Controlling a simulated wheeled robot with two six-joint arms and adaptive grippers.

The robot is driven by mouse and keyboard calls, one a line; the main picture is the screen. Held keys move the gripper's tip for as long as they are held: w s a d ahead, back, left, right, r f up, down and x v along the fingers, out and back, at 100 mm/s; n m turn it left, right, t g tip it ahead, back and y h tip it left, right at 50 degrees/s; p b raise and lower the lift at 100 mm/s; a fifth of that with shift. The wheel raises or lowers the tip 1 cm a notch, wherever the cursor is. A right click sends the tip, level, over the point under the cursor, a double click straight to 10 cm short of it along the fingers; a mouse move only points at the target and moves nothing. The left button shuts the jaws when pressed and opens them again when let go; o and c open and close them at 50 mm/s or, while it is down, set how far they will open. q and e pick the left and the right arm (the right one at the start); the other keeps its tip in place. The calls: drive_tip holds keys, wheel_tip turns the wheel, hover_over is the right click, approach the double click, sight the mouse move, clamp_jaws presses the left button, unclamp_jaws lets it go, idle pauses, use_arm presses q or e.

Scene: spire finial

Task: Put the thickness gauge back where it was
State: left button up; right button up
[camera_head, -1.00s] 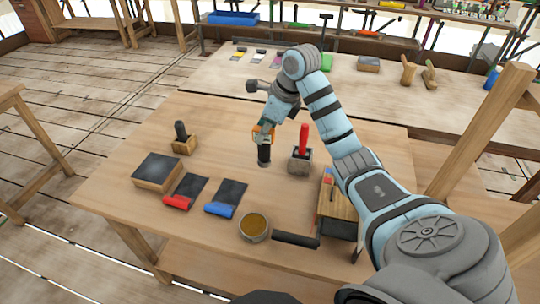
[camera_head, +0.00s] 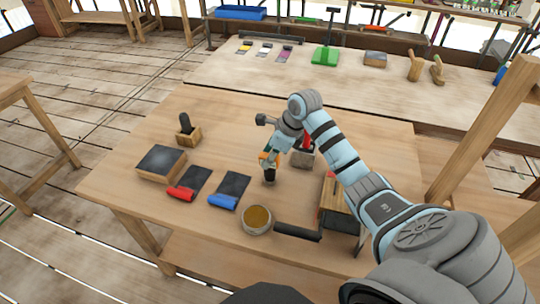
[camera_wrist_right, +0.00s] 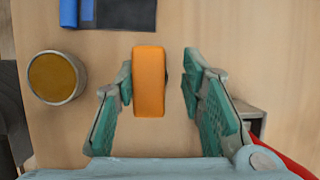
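An orange-topped tool with a dark lower end (camera_head: 269,176), which I take for the thickness gauge, stands out from the table between the red-handled tool's block and the blue-handled pad. Its orange top shows as an upright bar in the right wrist view (camera_wrist_right: 149,82). My right gripper (camera_head: 270,155) is over it, with its green-padded fingers (camera_wrist_right: 157,92) on either side of the orange part. The left finger is close to or touching it; a clear gap shows at the right finger. I cannot tell whether its lower end touches the table. My left gripper is not in view.
A grey block (camera_head: 302,159) with a red-handled tool is close behind the gripper. A round tin (camera_head: 257,219), blue-handled pad (camera_head: 231,190), red-handled pad (camera_head: 188,184), dark-topped block (camera_head: 160,163) and wooden holder (camera_head: 188,137) stand around. Bare tabletop lies at the back left.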

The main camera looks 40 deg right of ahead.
drive_tip(key=shift+r, duration=0.2)
drive_tip(key=v, duration=1.2)
drive_tip(key=shift+p, duration=0.4)
drive_tip(key=shift+f, duration=0.1)
